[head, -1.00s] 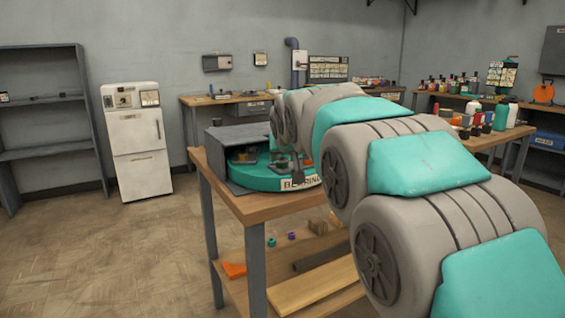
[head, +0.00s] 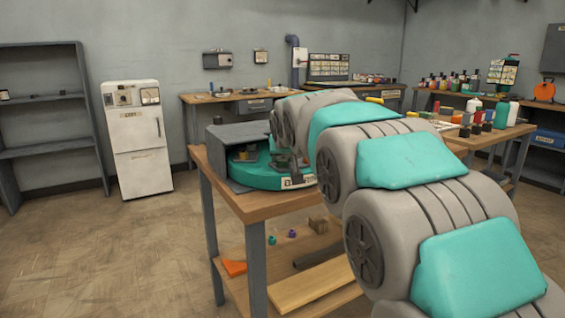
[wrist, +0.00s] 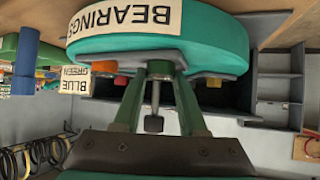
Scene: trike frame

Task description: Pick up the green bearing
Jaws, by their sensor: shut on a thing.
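The teal round bearing tray (head: 262,180) stands on the wooden bench at the middle of the head view. In the wrist view, which looks upside down, its rim (wrist: 215,45) carries a "BEARINGS" label. My gripper (wrist: 160,72) has its two green fingers drawn together at the grey edge of the tray. A small green piece (wrist: 160,66) sits between the fingertips, and I take it for the green bearing; most of it is hidden. In the head view my gripper (head: 288,163) is small, over the right part of the tray.
A grey housing (head: 238,142) covers the tray's back left. A "BLUE GREEN" sign (wrist: 75,80) shows beyond. The bench's lower shelf (head: 300,285) holds loose parts. The floor at left is clear.

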